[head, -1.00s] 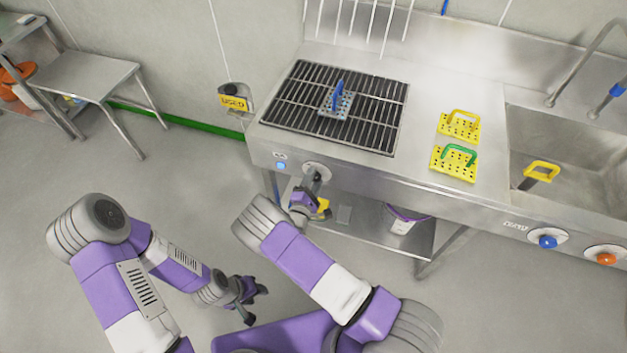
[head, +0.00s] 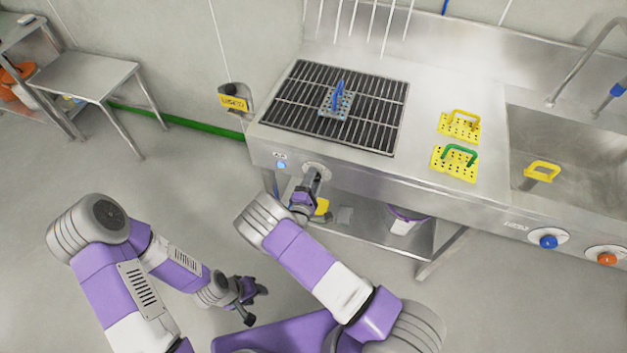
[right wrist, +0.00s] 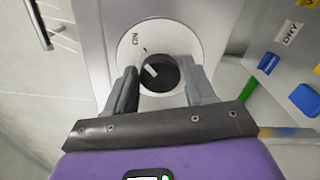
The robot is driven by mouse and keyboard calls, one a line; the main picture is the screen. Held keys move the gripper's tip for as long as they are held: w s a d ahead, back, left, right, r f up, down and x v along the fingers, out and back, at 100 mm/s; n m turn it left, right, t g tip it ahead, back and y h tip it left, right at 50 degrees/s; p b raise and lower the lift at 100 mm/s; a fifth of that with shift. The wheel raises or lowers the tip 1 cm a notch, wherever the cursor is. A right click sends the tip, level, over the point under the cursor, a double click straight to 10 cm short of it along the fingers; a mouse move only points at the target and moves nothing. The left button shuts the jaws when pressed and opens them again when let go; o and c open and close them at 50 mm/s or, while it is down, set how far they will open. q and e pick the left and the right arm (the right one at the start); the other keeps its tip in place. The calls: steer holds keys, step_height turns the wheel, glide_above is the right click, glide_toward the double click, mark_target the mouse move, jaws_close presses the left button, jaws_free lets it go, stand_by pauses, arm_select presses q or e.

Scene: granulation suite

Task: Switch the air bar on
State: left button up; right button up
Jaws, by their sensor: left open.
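A black round knob (right wrist: 160,73) with a white pointer mark sits on a white dial plate (right wrist: 185,42) marked ON. The mark leans to the upper left, on the side of the ON label; I cannot tell whether it lines up with the tick. My right gripper (right wrist: 160,85) has one finger on each side of the knob, apparently touching it. In the head view my right gripper (head: 312,182) is at the bench's front panel and partly hides the dial. A small blue light (head: 281,166) is left of it. My left gripper (head: 256,304) is open and empty, low over the floor.
A grill (head: 375,115) with a blue-handled plate (head: 337,104) is set in the steel bench. Yellow perforated plates (head: 453,164) lie right of it, before the sink (head: 590,150). Blue (head: 548,242) and orange (head: 607,258) knobs are farther right. The left floor is clear.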

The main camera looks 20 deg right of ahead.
steer(key=shift+o, duration=1.3)
steer(key=v, duration=0.7)
steer(key=shift+s+a+p, duration=0.2)
steer(key=shift+s+p, duration=0.05)
steer(key=shift+p, duration=0.05)
